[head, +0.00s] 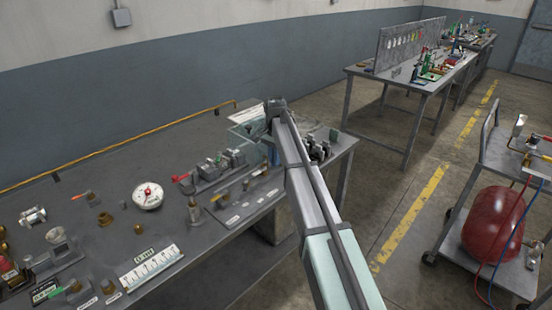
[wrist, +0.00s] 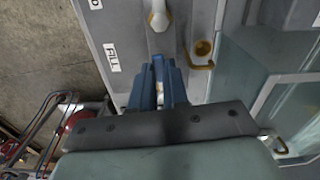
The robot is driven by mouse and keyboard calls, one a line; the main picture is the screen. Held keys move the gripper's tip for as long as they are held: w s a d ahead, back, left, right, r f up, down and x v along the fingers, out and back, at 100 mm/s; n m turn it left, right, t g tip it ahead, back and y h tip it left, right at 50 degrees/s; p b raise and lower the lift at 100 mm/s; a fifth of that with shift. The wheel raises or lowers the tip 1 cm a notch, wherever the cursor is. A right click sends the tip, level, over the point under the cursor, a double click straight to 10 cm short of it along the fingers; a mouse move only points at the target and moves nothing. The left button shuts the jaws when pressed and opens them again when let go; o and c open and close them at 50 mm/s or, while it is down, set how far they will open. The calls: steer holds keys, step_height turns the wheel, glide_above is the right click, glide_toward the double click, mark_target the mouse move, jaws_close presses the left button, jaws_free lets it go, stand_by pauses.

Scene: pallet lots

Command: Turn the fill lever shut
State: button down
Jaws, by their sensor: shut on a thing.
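In the wrist view my gripper (wrist: 158,62) points at a grey panel (wrist: 131,32) and its blue fingers are close together. A white label reading FILL (wrist: 112,57) is on the panel just left of the fingers. The fingers are shut on the fill lever (wrist: 160,97); only a small pale and orange bit shows between them, so its angle cannot be told. Another pale lever or knob (wrist: 158,18) stands on the panel beyond the fingertips. In the head view my arm reaches to the bench's far end and hides the gripper's grip.
A brass-coloured fitting (wrist: 203,48) and a clear-walled box (wrist: 247,75) are right of the fingers. The bench (head: 103,233) holds a round white gauge (head: 148,196) and several small fittings. A cart with a red tank (head: 492,228) stands at right.

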steer(key=shift+w+a+m, duration=0.15)
steer(key=shift+a+m, duration=0.05)
steer(key=shift+m, duration=0.5)
steer(key=c, duration=1.1)
jaws_free()
steer(key=n, duration=0.2)
steer(key=shift+s+d+n, duration=0.3)
steer(key=shift+d+n, duration=0.1)
step_height(320, 180, up, 13)
steer(key=s+d+f+h, duration=0.1)
steer(key=s+d+f, duration=0.1)
steer(key=d+f, duration=0.65)
steer(key=s+d+f, duration=0.2)
steer(key=d+f, duration=0.6)
steer(key=f, duration=0.2)
steer(key=s+a+f+n, duration=0.2)
steer(key=s+f, duration=0.2)
steer(key=s, duration=0.1)
steer(key=s+a+f+n, duration=0.1)
steer(key=s+f+n, duration=0.2)
steer(key=s, duration=0.3)
steer(key=s+a+f+n+g, duration=0.1)
steer(key=s+a+f+n, duration=0.1)
steer(key=s+f, duration=0.3)
steer(key=shift+s+a+f+n, duration=0.25)
steer(key=shift+s+a+n, duration=0.05)
steer(key=shift+s+n, duration=0.15)
